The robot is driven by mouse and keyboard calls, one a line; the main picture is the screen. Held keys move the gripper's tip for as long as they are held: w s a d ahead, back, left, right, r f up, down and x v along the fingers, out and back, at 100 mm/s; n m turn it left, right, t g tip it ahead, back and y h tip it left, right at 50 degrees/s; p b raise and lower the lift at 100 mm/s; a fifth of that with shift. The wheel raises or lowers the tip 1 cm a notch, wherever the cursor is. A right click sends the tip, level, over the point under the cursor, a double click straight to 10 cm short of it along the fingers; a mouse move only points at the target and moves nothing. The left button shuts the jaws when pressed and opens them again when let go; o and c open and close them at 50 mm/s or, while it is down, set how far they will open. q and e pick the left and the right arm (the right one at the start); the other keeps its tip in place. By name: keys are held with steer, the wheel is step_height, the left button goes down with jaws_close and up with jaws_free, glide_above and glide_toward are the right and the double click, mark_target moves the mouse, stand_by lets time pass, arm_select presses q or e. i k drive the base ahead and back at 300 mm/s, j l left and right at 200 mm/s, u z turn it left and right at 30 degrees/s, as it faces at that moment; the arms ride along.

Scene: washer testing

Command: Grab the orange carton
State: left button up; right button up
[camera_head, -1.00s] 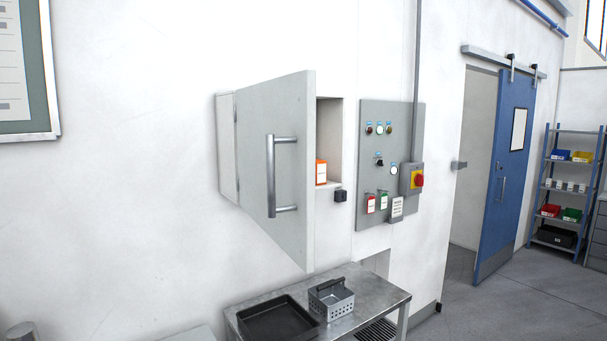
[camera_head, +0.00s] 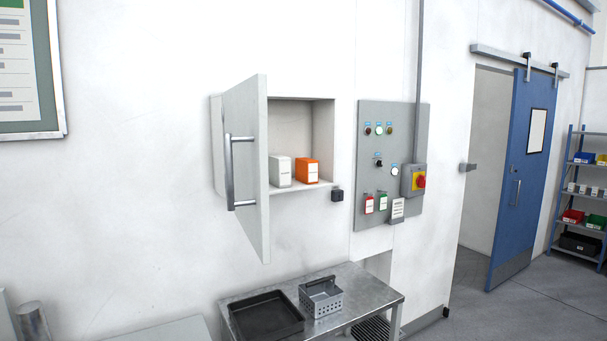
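The orange carton (camera_head: 307,170) with a white label stands upright on the floor of the open wall cabinet (camera_head: 325,132), near its right side. A white carton (camera_head: 281,171) stands just left of it. The cabinet door (camera_head: 253,165) is swung out on its left side, with a long vertical bar handle (camera_head: 230,172). Both cartons show through the opening; the door edge is close to the white carton. Neither of my grippers is in view.
A metal table (camera_head: 372,292) below the cabinet holds a black tray (camera_head: 266,318) and a grey perforated basket (camera_head: 323,301). A control panel (camera_head: 413,125) with a red switch is right of the cabinet. A blue sliding door (camera_head: 512,200) and a shelf rack (camera_head: 556,195) stand farther right.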

mark_target(306, 169)
steer(key=i+l+u, duration=0.25)
steer(key=i+l, duration=0.15)
steer(key=i+l+u, duration=0.3)
steer(key=i+l, duration=0.2)
steer(key=i, duration=0.1)
